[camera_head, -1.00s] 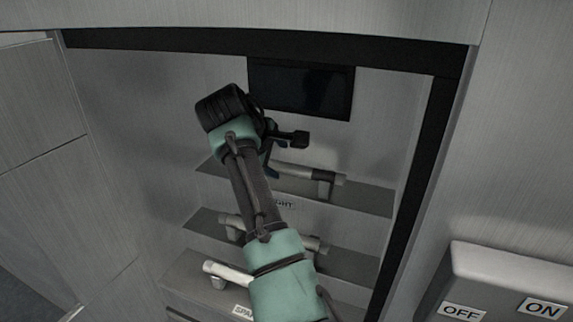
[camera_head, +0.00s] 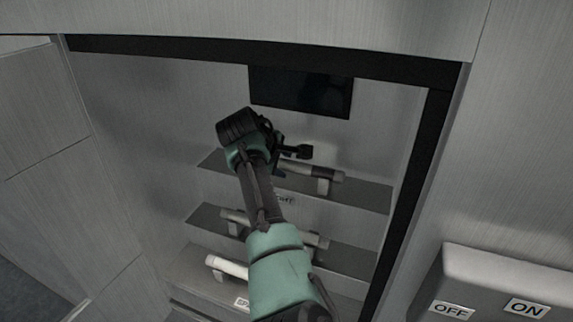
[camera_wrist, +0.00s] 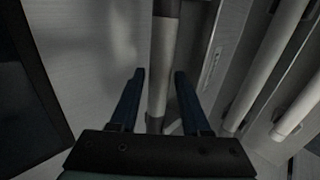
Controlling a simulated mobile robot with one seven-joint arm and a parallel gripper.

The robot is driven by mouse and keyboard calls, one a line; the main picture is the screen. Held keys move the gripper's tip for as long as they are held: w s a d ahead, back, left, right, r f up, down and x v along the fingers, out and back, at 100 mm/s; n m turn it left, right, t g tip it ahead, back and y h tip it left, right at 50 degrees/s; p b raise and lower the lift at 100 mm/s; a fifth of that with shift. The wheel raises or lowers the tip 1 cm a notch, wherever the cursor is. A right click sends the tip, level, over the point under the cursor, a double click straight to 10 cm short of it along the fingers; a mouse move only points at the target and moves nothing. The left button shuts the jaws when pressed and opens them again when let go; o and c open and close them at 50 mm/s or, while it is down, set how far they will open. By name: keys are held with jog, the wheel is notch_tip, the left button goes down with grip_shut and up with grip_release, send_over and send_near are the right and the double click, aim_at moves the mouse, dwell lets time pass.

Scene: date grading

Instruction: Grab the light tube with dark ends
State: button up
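A light tube with dark ends (camera_head: 299,170) rests on the top shelf (camera_head: 366,194) in the head view, its left part hidden by my gripper (camera_head: 288,160). In the wrist view the tube (camera_wrist: 162,66) runs up and down through the middle, with a dark band near the top and another near the bottom. My gripper (camera_wrist: 159,74) is open. Its two blue fingers lie to either side of the tube in the picture, with gaps on both sides. I cannot tell how deep the tube sits between them.
More light tubes rest on the middle shelf (camera_head: 355,262) and below; the lowest tube (camera_head: 229,267) is partly hidden by my arm. A dark panel (camera_head: 300,90) is on the back wall above. The dark cabinet frame (camera_head: 408,185) borders the right. An OFF/ON box (camera_head: 500,275) is outside it.

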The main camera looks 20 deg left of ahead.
grip_shut()
